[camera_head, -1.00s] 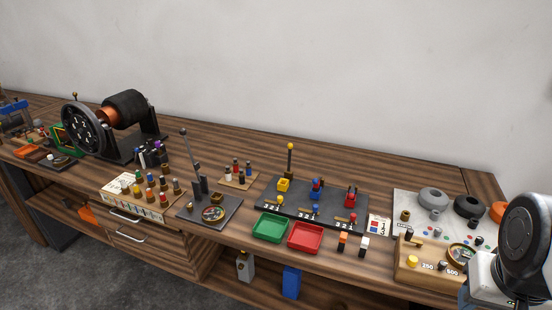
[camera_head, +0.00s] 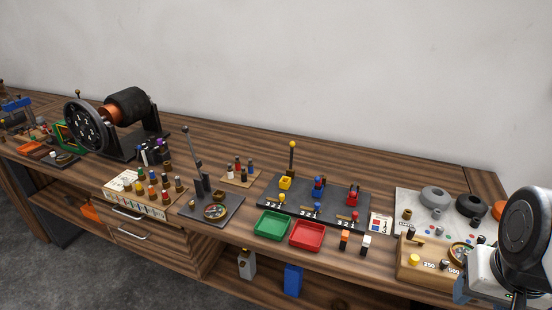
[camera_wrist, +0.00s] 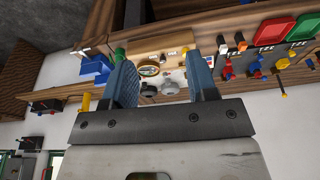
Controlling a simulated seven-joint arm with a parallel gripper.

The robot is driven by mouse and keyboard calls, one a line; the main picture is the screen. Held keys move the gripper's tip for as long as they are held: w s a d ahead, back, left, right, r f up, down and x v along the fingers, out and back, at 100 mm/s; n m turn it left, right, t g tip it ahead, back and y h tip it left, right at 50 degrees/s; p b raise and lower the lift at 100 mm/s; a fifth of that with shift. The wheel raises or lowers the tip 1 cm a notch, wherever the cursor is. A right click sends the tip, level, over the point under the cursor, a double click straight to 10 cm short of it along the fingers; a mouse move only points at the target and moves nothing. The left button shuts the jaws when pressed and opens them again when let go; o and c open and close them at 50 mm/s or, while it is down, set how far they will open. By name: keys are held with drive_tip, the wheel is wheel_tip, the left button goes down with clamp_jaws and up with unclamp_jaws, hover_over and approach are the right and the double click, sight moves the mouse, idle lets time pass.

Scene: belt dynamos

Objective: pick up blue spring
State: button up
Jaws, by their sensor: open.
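No piece shows clearly as a coiled blue spring; the pictures are too small to tell. A blue piece (camera_head: 319,187) stands on the black board (camera_head: 343,203), between a yellow piece (camera_head: 285,183) and a red piece (camera_head: 353,194). A small blue knob (camera_head: 316,208) is in front of it. In the wrist view, blue parts (camera_wrist: 253,67) show to the right of my gripper. My gripper (camera_wrist: 161,75) has its two blue fingers wide apart, with nothing between them. In the head view it is low at the right, away from the black board.
A wooden box (camera_head: 429,277) with a yellow knob is beside my gripper. A green tray (camera_head: 272,224) and a red tray (camera_head: 307,234) lie before the board. A tall lever (camera_head: 192,155) and a large coil machine (camera_head: 117,117) stand left.

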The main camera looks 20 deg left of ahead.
drive_tip(key=w+a+m+y, duration=0.9)
drive_tip(key=w+a+m, duration=0.1)
drive_tip(key=w+a, duration=1.95)
drive_tip(key=m+t+y, duration=0.2)
drive_tip(key=m+y, duration=0.2)
drive_tip(key=m, duration=0.8)
approach(251, 160)
drive_tip(key=x, duration=0.2)
drive_tip(key=shift+a+f, duration=0.1)
drive_tip(key=shift+a, duration=0.2)
drive_tip(key=shift+a+f, duration=0.1)
drive_tip(key=shift+x, duration=1.35)
drive_tip(key=shift+x, duration=2.55)
